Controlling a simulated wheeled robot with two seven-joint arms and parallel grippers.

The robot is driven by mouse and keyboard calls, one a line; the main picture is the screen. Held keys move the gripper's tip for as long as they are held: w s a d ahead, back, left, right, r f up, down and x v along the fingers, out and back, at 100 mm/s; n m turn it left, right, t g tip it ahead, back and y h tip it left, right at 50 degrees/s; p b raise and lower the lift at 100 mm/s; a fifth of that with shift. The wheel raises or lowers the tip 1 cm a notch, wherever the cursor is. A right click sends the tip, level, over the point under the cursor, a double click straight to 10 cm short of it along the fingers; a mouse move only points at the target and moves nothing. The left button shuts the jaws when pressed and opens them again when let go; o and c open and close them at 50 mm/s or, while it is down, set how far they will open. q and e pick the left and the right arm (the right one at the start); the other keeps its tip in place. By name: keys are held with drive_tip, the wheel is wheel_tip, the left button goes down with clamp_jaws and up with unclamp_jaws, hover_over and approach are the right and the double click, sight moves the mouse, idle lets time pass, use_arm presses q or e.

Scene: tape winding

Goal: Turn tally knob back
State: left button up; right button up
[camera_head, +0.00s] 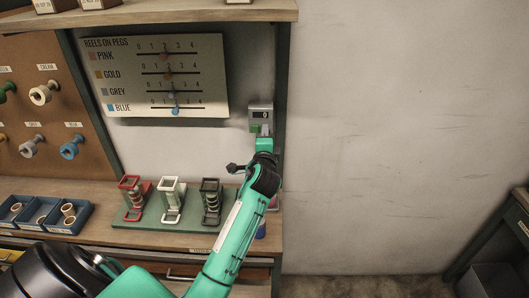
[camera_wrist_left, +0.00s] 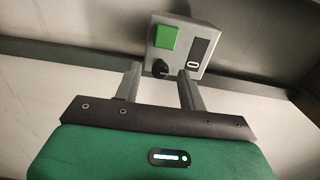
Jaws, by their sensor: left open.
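The tally box (camera_head: 260,115) is a small grey box on the post at the right of the bench, with a dark display and a green patch. In the left wrist view the tally box (camera_wrist_left: 201,58) shows a green square, a dark display slot and a black round knob (camera_wrist_left: 160,68) low on its face. My left gripper (camera_wrist_left: 159,72) is open, one finger on each side of the knob; I cannot tell whether either touches it. In the head view my left gripper (camera_head: 263,145) is just below the box, and the arm hides the knob. My right gripper is not in view.
A board with slider rows (camera_head: 200,50) hangs left of the box. Below, a green stand (camera_head: 150,219) holds red, white and black reel holders. Blue trays (camera_head: 70,226) and a pegboard (camera_head: 60,100) with reels are at left. The wall at right is clear.

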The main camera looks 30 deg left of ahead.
use_arm(q)
drive_tip(key=b+v, duration=0.3)
drive_tip(key=v, duration=1)
drive_tip(key=shift+a, duration=0.1)
